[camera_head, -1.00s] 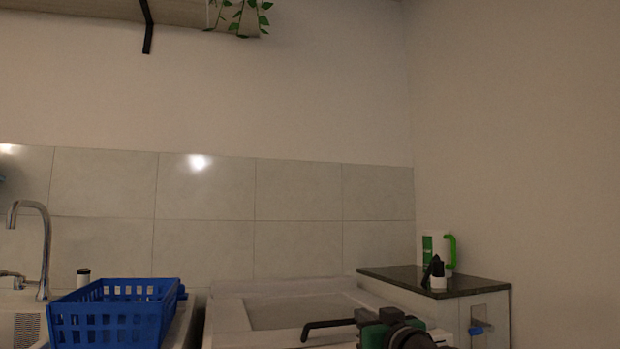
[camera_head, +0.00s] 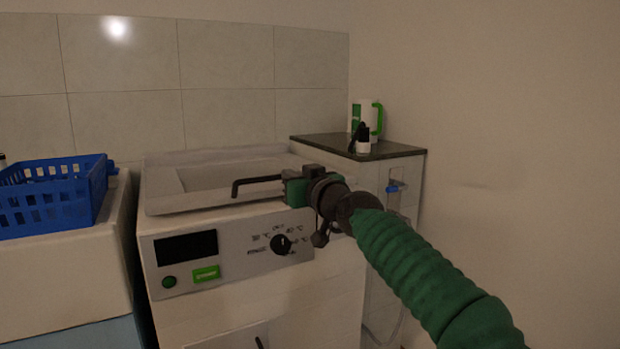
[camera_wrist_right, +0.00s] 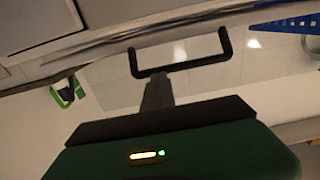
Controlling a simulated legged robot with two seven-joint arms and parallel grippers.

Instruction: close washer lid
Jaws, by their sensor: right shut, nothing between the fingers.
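The white washer (camera_head: 160,225) stands in the middle of the head view, with a dark display, a knob and a green label on its front panel. Its lid (camera_head: 215,178), a pale panel with a raised rim, lies about flat on top; whether it is fully seated I cannot tell. My right gripper (camera_head: 236,188) has thin dark bent fingers, shut and empty. It appears over the front right part of the lid; contact is unclear. In the right wrist view the fingers (camera_wrist_right: 180,66) show dark against tiles, with the washer edge above. My left gripper is not in view.
A blue basket (camera_head: 50,195) sits on a white counter (camera_head: 70,265) at left. A dark-topped cabinet (camera_head: 310,141) at right holds a white and green jug (camera_head: 376,115) and a small black and white bottle (camera_head: 362,140). A tiled wall (camera_head: 225,60) stands behind.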

